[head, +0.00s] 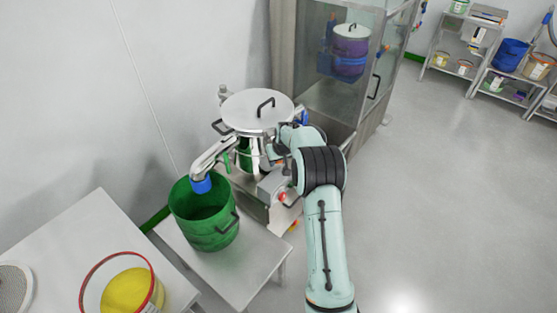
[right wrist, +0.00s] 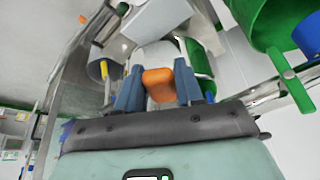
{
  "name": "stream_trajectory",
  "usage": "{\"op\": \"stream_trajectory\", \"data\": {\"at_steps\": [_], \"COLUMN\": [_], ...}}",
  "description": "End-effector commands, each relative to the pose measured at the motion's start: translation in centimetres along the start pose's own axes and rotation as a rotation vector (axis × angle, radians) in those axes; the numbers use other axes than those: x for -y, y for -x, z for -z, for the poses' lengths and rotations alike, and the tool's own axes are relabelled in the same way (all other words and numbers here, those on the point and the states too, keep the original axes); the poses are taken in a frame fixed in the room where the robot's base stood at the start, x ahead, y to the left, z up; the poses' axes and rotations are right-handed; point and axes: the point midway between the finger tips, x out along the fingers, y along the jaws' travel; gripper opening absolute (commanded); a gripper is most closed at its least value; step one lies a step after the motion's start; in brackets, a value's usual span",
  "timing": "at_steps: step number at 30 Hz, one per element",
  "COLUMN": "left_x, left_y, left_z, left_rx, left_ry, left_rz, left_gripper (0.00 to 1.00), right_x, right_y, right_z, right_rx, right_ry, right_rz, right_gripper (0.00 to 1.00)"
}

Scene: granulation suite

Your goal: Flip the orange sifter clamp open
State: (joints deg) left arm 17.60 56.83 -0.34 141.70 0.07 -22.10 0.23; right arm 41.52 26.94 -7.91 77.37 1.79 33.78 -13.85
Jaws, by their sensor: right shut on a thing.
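The steel sifter (head: 258,108) stands against the wall in the head view, with a round lid and a black lid handle. Its spout (head: 208,160) ends in a blue tip over a green bucket (head: 205,228). My right arm reaches to the sifter's near right side, and its wrist hides that side in the head view. In the right wrist view the two blue-grey fingers of my right gripper (right wrist: 158,78) are shut on the orange clamp (right wrist: 158,88), which sits between them. The clamp is hidden in the head view. My left gripper is not in view.
A bench (head: 250,268) carries the green bucket. A front table (head: 75,235) holds a red-rimmed tub of yellow powder (head: 130,290) and a round sieve (head: 12,290). A glazed cabinet (head: 310,70) stands behind the sifter. The floor to the right is clear up to the shelves (head: 490,75).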

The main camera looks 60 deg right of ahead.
Motion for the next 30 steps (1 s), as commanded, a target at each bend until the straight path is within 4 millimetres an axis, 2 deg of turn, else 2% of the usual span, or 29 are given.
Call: {"op": "stream_trajectory", "data": {"at_steps": [1,12,13,14,15,25,30], "left_x": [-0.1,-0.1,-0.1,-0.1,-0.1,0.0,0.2], "left_y": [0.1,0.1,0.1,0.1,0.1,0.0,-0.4], "left_z": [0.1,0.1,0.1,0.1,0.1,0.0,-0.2], "left_rx": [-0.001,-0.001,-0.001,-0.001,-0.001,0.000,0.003], "left_ry": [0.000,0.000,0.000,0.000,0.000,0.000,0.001], "left_rz": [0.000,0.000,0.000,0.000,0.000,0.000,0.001], "left_gripper": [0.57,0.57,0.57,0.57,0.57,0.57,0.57], "right_x": [0.3,0.5,0.5,0.5,0.5,0.1,0.1], "right_y": [1.1,1.1,1.1,1.1,1.1,1.1,3.2], "right_z": [2.0,2.0,2.0,2.0,2.0,1.5,1.4], "right_rx": [-0.058,-0.058,-0.058,-0.058,-0.058,-0.044,-0.046], "right_ry": [0.001,0.002,0.002,0.002,0.002,0.001,0.003], "right_rz": [0.001,0.003,0.003,0.004,0.004,-0.003,-0.004], "right_gripper": [0.00,0.00,0.43,0.53,0.57,0.57,0.57]}}
